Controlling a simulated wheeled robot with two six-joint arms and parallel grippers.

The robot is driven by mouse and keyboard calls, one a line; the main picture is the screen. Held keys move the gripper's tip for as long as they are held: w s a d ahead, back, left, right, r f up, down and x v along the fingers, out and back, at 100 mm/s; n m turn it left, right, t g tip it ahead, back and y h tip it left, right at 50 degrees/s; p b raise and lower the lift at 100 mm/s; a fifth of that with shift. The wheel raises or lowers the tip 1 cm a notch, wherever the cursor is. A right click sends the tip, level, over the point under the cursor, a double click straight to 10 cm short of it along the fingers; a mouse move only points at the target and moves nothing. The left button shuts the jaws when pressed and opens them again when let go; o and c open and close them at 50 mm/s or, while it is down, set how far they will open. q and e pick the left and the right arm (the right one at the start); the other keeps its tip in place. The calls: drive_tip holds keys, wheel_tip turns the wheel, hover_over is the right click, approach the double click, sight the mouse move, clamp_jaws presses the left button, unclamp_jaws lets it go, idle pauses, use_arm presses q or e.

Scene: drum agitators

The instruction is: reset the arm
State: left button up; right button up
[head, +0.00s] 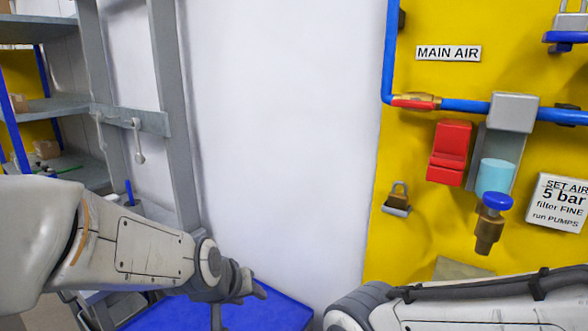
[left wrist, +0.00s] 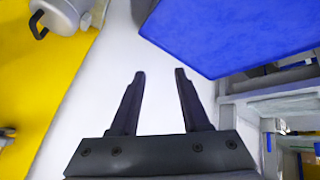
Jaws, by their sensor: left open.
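My left arm comes in from the left in the head view, and its gripper (head: 240,296) is low near the centre, in front of the blue surface. In the left wrist view the two dark fingers of this gripper (left wrist: 158,76) stand apart with nothing between them. The white wall lies behind them. My right arm crosses the lower right of the head view. Its gripper is not in view.
A yellow panel (head: 450,80) at right carries a blue pipe (head: 389,50), a red block (head: 450,152), a padlock (head: 398,197) and a blue-knobbed regulator (head: 496,202). A grey shelf rack (head: 172,110) stands left. A blue surface (head: 270,312) lies below; the white wall (head: 285,130) between is bare.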

use_arm(q)
drive_tip(key=s+a+f+m+g+y, duration=0.2)
drive_tip(key=s+a+f+g, duration=0.2)
drive_tip(key=s+a+f, duration=0.55)
drive_tip(key=s+d+r+m+g, duration=0.1)
drive_tip(key=s+d+r+m, duration=0.2)
drive_tip(key=s+d, duration=0.3)
drive_tip(key=s+d+r+m+g, duration=0.1)
drive_tip(key=s+d+r+m, duration=0.2)
drive_tip(key=s+d, duration=0.4)
drive_tip(key=shift+d+r+m+g+h, duration=0.25)
drive_tip(key=shift+r+m+g+h, duration=0.15)
drive_tip(key=shift+m, duration=0.2)
